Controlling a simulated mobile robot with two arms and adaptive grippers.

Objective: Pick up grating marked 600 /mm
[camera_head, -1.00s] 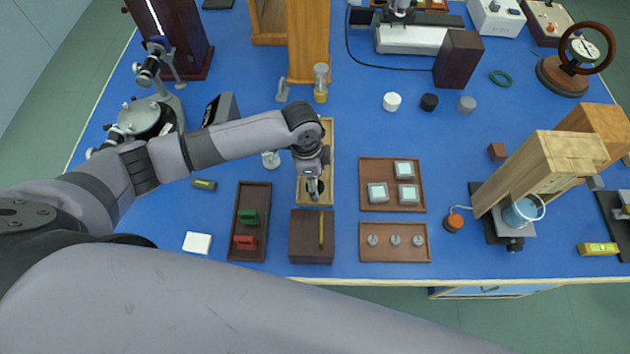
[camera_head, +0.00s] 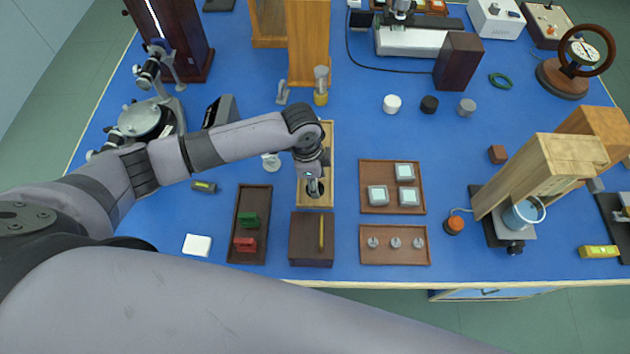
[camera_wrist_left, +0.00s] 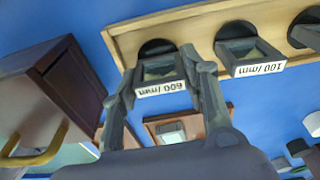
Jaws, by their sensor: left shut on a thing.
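The grating marked 600 /mm (camera_wrist_left: 160,87) shows in the left wrist view between the two fingers of my left gripper (camera_wrist_left: 165,92), its dark frame and white label upside down. In the head view my left gripper (camera_head: 314,190) points down at the near end of the light wooden rack (camera_head: 328,150) and hides most of the grating. The fingers are shut on it. In the left wrist view the grating lies in front of a round dark hole of the rack (camera_wrist_left: 195,28); I cannot tell if it is clear of the rack. A grating marked 100 /mm (camera_wrist_left: 250,62) sits beside it.
A dark wooden box with a brass handle (camera_head: 303,247) stands just nearer than the rack. Trays with pale square pieces (camera_head: 379,209) and small metal weights (camera_head: 390,258) lie right. A dark tray with green and red clips (camera_head: 261,200) lies left.

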